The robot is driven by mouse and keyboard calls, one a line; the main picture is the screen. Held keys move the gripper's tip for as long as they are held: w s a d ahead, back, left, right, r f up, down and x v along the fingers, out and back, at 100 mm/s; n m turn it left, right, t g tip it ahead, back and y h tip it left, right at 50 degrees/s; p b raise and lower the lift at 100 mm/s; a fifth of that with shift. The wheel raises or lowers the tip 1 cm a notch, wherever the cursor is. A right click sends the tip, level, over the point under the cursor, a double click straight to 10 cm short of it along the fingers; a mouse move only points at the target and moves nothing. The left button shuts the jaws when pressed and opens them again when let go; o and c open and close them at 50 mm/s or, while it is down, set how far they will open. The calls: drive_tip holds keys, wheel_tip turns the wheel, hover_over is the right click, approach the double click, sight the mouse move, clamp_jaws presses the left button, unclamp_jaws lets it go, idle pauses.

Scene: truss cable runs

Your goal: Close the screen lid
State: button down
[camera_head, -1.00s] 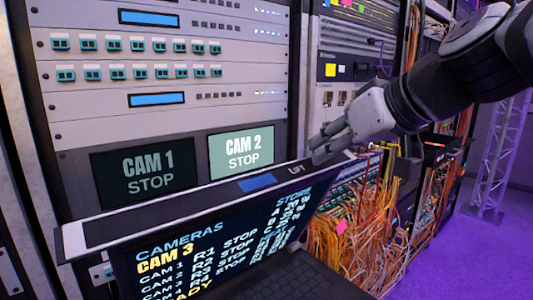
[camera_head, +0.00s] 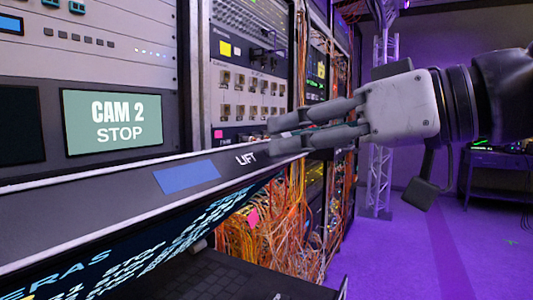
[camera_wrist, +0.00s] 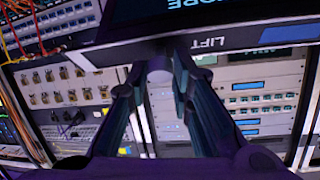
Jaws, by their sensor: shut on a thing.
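The screen lid (camera_head: 100,205) is a dark panel with a pale-edged top strip, a blue patch and the word LIFT. It stands tilted open over the dark keyboard deck (camera_head: 250,280), with its lit CAMERAS text partly in view below the strip. My gripper (camera_head: 285,137) comes in from the right and is shut on the lid's right end, just beyond LIFT. In the wrist view the lid's strip (camera_wrist: 245,38) crosses the top, and my gripper (camera_wrist: 165,62) has its fingertips at the strip's edge. The fingers hide part of that end.
Rack panels with a CAM 2 STOP display (camera_head: 113,120) stand close behind the lid. Loose orange cables (camera_head: 270,225) hang beside the lid's right end. Purple floor (camera_head: 430,250) lies open at right, with a truss post (camera_head: 381,120) behind.

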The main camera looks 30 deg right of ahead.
drive_tip(key=s+d+f+b, duration=0.2)
drive_tip(key=s+f+b, duration=0.2)
drive_tip(key=f+b, duration=0.5)
drive_tip(key=s+d+f+b, duration=0.3)
drive_tip(key=f+b, duration=0.7)
drive_tip(key=f, duration=0.4)
drive_tip(key=shift+s+t+y, duration=0.3)
drive_tip(key=shift+s, duration=0.1)
drive_tip(key=shift+d, duration=0.1)
drive_tip(key=c, duration=1.7)
unclamp_jaws()
drive_tip(key=shift+w, duration=0.1)
drive_tip(key=shift+r, duration=0.15)
drive_tip(key=shift+d, duration=0.1)
